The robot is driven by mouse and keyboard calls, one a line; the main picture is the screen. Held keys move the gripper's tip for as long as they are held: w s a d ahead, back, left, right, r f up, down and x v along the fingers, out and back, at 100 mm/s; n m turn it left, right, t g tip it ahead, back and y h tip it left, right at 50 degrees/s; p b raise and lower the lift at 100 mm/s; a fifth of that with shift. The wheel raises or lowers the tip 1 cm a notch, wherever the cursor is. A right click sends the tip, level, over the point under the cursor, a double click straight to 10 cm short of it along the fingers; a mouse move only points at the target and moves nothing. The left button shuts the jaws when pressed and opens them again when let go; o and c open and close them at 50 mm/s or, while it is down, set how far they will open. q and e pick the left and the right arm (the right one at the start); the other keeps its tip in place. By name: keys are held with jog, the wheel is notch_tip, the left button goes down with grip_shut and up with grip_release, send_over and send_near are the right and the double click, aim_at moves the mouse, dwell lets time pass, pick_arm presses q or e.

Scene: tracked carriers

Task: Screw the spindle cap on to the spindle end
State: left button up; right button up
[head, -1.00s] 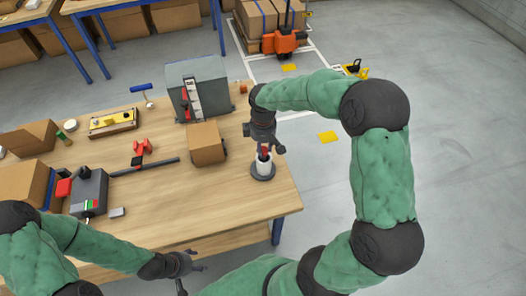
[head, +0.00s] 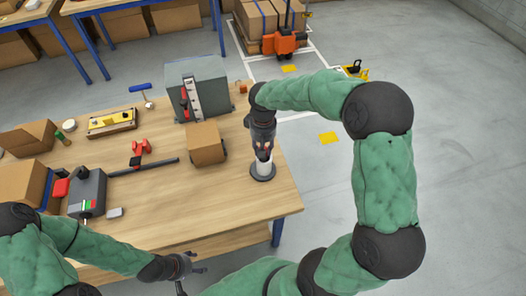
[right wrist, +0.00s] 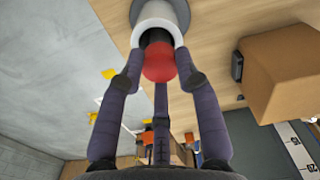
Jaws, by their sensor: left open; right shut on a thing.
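The spindle end is a white upright cylinder (head: 262,170) on a round dark grey base at the right part of the bench. The right wrist view also shows the white cylinder (right wrist: 155,14), with a dark part inside its rim. The red spindle cap (right wrist: 158,64) sits in line with it, between the fingers. My right gripper (head: 263,154) is above the cylinder and shut on the cap, its fingertips close to the white rim. Whether the threads engage is hidden. My left gripper (head: 194,279) is open and empty by the bench's front edge.
A cardboard box (head: 205,143) stands left of the spindle, with a grey machine housing (head: 197,88) behind it. A red clamp on a dark bar (head: 142,160) and a grey device (head: 88,192) lie further left. The bench between the spindle and the front edge is clear.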

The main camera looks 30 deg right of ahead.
jog(key=m, duration=0.4)
jog(key=shift+b, duration=0.3)
jog(key=shift+m, duration=0.3)
jog(key=m, duration=0.3)
jog(key=shift+b, duration=0.35)
jog(key=m+b, duration=0.1)
jog(key=m, duration=0.5)
jog(key=o, duration=1)
jog(key=shift+o, duration=0.2)
